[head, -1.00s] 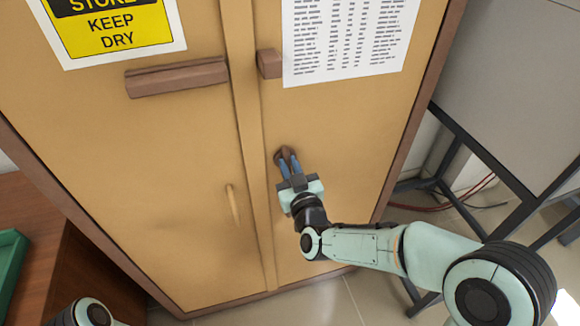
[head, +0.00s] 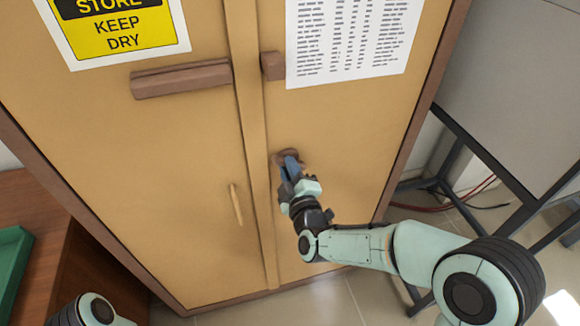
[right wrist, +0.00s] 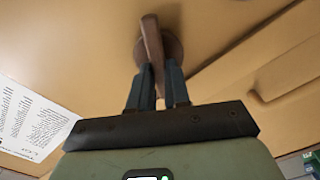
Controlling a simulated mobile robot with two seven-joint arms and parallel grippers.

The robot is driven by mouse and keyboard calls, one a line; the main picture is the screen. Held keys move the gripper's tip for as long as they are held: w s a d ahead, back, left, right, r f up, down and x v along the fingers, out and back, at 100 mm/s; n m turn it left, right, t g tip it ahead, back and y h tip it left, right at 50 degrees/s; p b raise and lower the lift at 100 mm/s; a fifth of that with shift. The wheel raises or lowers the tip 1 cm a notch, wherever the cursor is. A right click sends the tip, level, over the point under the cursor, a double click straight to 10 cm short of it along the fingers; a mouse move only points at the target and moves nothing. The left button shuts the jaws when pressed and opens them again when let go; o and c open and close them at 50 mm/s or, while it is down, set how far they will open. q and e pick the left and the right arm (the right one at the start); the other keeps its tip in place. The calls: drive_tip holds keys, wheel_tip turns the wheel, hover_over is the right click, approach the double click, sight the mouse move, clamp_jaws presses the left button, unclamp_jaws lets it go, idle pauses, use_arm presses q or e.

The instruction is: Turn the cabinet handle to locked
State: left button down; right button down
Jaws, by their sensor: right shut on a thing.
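The brown cabinet handle (head: 287,154) sits on the right door of the tan cabinet (head: 345,135), near the seam between the doors. In the right wrist view the handle is a brown lever (right wrist: 151,42) on a round brown base (right wrist: 173,52). My right gripper (head: 290,166) is shut on the lever; its two dark blue fingers stand on either side of it in the right wrist view (right wrist: 158,84). In the head view the fingers partly hide the lever. Both doors look closed. My left gripper is out of view.
A brown bar (head: 181,78) and a thin vertical pull (head: 236,205) are on the left door. A brown block (head: 272,66) sits above the handle, beside a printed sheet (head: 350,40). A dark-framed bench (head: 500,175) stands right. A green tray (head: 12,265) is at left.

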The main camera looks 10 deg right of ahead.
drive_tip(key=shift+a+f+n+p, duration=0.15)
drive_tip(key=shift+n+p, duration=0.55)
drive_tip(key=shift+n, duration=2.5)
drive_tip(key=shift+f, duration=0.1)
drive_tip(key=c, duration=1.1)
unclamp_jaws()
